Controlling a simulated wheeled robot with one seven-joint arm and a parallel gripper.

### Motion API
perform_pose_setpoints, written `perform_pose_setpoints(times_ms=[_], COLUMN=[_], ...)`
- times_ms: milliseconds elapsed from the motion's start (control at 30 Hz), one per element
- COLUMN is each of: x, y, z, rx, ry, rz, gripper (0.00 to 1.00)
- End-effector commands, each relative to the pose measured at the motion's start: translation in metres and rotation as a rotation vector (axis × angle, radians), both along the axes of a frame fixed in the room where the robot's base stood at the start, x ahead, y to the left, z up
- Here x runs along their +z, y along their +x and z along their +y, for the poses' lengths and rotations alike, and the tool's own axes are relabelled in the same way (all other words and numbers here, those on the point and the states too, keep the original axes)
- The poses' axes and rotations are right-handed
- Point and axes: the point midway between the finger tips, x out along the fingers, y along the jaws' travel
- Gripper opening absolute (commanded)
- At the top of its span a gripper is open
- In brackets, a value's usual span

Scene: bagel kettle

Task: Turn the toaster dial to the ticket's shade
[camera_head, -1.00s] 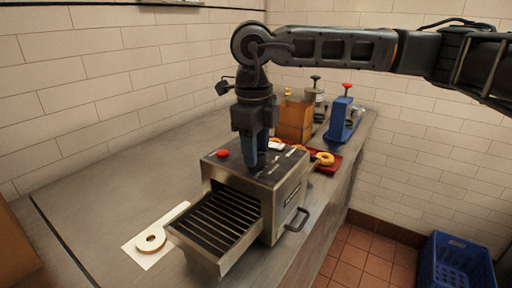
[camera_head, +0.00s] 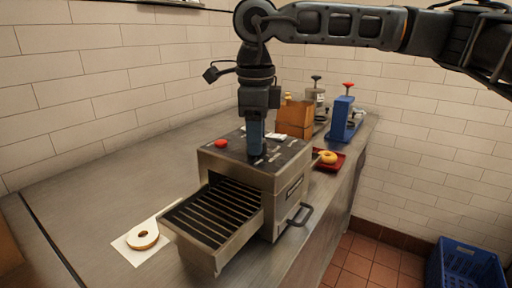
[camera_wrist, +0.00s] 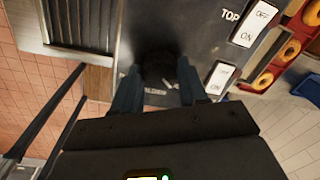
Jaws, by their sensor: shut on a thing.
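The toaster (camera_head: 285,195) is a steel box with a black top panel, standing on the counter with its slatted rack (camera_head: 215,212) at the front left. My gripper (camera_head: 256,150) points straight down onto this panel. In the wrist view, the gripper (camera_wrist: 160,92) has its blue fingers on either side of a dark round dial (camera_wrist: 160,66) and is shut on it. The dial's marks are mostly hidden by the fingers; part of a label shows beside it.
A red button (camera_head: 221,144) is on the panel's left, and TOP switches (camera_wrist: 255,22) are beside the dial. A red tray (camera_head: 327,166) with bagels, a brown box (camera_head: 295,118) and a blue press (camera_head: 345,122) stand behind. A half bagel (camera_head: 142,236) lies on white paper at front left.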

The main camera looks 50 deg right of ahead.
Motion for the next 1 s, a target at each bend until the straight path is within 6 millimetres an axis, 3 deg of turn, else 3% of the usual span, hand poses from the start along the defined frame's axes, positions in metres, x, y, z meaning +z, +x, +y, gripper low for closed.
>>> perform_pose_setpoints(times_ms=[300,800,833,1000], x=[-0.0017,-0.0003,-0.0003,-0.0002], y=[-0.0004,-0.0005,-0.0005,-0.0004], z=[0.0000,0.0001,0.0001,0.0001], rx=[0.120,0.142,0.142,0.141], ry=[0.000,0.001,0.001,0.001], rz=[0.001,0.001,0.001,0.001], gripper=[0.12,0.12,0.46,0.62])
